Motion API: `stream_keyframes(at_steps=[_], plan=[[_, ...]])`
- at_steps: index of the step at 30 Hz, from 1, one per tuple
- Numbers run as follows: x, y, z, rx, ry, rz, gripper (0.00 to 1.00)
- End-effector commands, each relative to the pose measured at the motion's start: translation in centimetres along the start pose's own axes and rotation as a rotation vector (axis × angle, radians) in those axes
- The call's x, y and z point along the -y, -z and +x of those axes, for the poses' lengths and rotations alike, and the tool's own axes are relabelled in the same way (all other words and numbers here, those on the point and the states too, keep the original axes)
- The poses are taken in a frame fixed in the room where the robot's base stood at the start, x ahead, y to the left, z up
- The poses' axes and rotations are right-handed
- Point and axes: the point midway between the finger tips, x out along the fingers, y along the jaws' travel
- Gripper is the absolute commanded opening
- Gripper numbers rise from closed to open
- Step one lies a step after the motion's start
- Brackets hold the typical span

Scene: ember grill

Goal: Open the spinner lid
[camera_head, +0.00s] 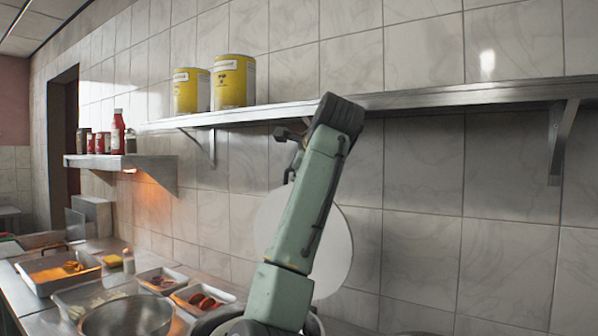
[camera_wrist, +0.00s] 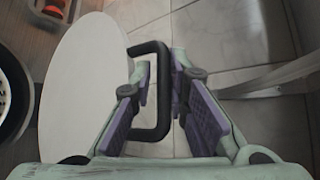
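The spinner lid (camera_head: 337,255) is a large white disc partly hidden behind my arm in the head view. It stands steeply tilted, its face towards the camera, above a round metal vessel (camera_head: 207,325) at the bottom edge. In the wrist view the lid (camera_wrist: 82,85) fills the left side, with a black loop handle (camera_wrist: 164,110) on its right edge. My gripper (camera_wrist: 160,78) is open, with its purple-padded fingers on either side of the handle's outer bar. The left finger lies inside the loop. Small gaps show, and I cannot tell whether either finger touches the bar.
A metal wall shelf (camera_head: 440,97) with yellow cans (camera_head: 234,82) runs behind my arm. A lower shelf (camera_head: 120,159) holds bottles and jars. Food trays (camera_head: 58,272) and a metal bowl (camera_head: 127,317) crowd the counter at left.

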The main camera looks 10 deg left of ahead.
Motion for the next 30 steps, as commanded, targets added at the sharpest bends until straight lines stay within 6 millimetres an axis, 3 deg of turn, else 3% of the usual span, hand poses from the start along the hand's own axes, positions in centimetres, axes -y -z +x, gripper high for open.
stream_keyframes(at_steps=[5,17,20,30], plan=[[0.0,0.0,0.0,0.0,0.001,0.001,0.29],[0.1,0.1,-0.5,-0.001,0.003,0.002,0.3],[0.1,0.0,-1.7,0.0,0.005,0.002,0.3],[0.1,0.0,-8.8,0.001,0.006,0.001,0.3]])
